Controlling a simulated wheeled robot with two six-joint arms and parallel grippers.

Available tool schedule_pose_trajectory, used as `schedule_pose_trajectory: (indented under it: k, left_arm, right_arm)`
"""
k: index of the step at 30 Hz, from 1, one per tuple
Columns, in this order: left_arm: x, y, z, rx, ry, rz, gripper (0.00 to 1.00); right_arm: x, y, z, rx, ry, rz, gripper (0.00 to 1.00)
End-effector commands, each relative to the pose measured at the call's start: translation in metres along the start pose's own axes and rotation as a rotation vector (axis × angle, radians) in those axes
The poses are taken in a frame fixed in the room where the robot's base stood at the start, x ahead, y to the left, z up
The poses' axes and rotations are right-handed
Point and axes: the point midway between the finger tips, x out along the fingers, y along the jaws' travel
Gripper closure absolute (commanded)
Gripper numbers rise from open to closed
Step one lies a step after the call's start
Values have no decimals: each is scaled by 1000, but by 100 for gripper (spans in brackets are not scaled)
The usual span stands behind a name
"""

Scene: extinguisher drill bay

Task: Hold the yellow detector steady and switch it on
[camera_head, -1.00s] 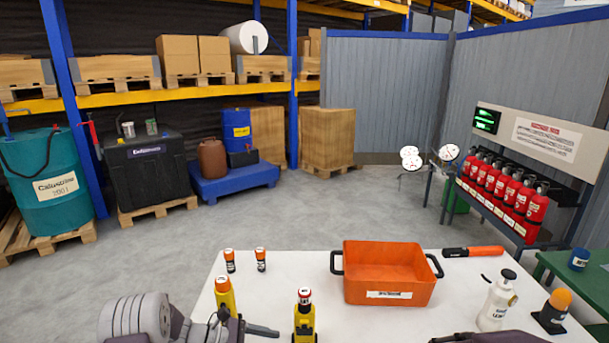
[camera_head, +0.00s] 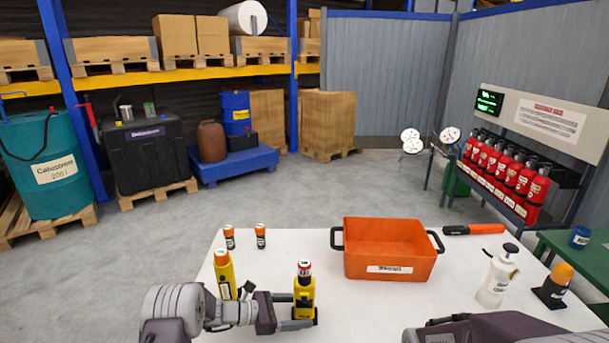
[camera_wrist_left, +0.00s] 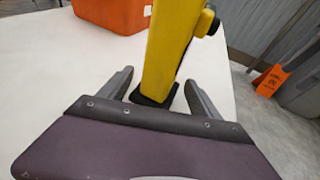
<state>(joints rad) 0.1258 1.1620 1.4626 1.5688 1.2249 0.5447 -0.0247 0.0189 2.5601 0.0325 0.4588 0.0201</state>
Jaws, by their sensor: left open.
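The yellow detector (camera_head: 304,296) stands upright on the white table, with a dark base and a red-and-white top. My left gripper (camera_head: 303,311) is open at its lower body, with one finger on each side. In the left wrist view the detector's yellow body (camera_wrist_left: 172,45) rises between the two spread fingers, and gaps show beside its dark foot. Its upper end is cut off there. Part of my right arm shows at the bottom edge of the head view, but its gripper fingers are not visible.
A yellow cylinder with an orange cap (camera_head: 224,274) stands just behind my left wrist. Two small orange-topped items (camera_head: 260,236) stand farther back. An orange bin (camera_head: 388,262) is right of the detector. A white pump bottle (camera_head: 498,276) stands at the right.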

Motion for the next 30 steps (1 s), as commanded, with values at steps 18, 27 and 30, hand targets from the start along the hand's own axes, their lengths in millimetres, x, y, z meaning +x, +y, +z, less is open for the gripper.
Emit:
schedule_pose_trajectory:
  k: [18,27,30]
  left_arm:
    - [9,0,1,1,0,0,83]
    - [9,0,1,1,0,0,99]
    - [9,0,0,1,0,0,99]
  right_arm:
    - [4,0,0,0,0,0,44]
    - [4,0,0,0,0,0,91]
    - [4,0,0,0,0,0,100]
